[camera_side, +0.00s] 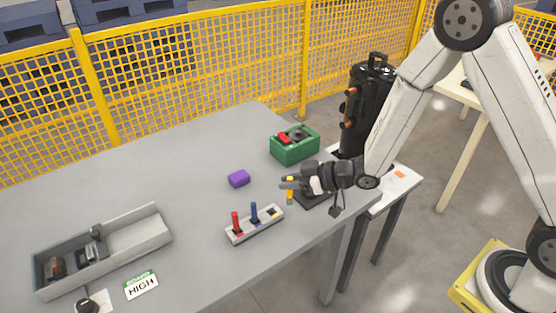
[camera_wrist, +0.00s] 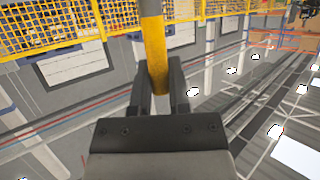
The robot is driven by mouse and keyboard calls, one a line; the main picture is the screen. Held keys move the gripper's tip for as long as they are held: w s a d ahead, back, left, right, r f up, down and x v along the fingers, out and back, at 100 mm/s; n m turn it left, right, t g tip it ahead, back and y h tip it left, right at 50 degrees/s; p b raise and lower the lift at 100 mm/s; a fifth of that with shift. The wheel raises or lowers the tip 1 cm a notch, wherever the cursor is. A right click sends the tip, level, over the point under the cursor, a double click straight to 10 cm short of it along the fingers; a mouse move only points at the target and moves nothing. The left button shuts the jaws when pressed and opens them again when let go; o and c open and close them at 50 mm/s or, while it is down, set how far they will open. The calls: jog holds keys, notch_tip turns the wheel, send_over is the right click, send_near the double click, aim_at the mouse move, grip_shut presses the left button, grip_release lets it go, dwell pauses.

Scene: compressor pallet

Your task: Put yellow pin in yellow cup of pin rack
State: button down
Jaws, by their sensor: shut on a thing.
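The pin rack (camera_side: 254,228) is a pale bar on the table. A red pin (camera_side: 235,221) stands in its left cup and a blue pin (camera_side: 254,212) in its middle cup. The yellow cup (camera_side: 273,213) at its right end is empty. The pin is apart from the rack.
A green box (camera_side: 295,149) holding a red part stands at the back right. A grey tray (camera_side: 150,241) with parts and a green-white HIGH card (camera_side: 141,285) are at the left. The table (camera_side: 130,175) is clear at back left.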

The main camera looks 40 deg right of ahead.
jog(key=w+a+f, duration=0.1)
jog(key=w+f, duration=0.4)
jog(key=shift+w+f, duration=0.3)
jog(key=shift+f, duration=0.1)
jog(key=shift+a, duration=0.1)
jog(key=shift+w+f, duration=0.15)
jog(key=shift+f, duration=0.8)
jog(key=shift+w+f, duration=0.1)
jog(key=shift+f, duration=0.8)
jog(key=shift+f, duration=0.15)
jog(key=c, duration=0.6)
grip_release()
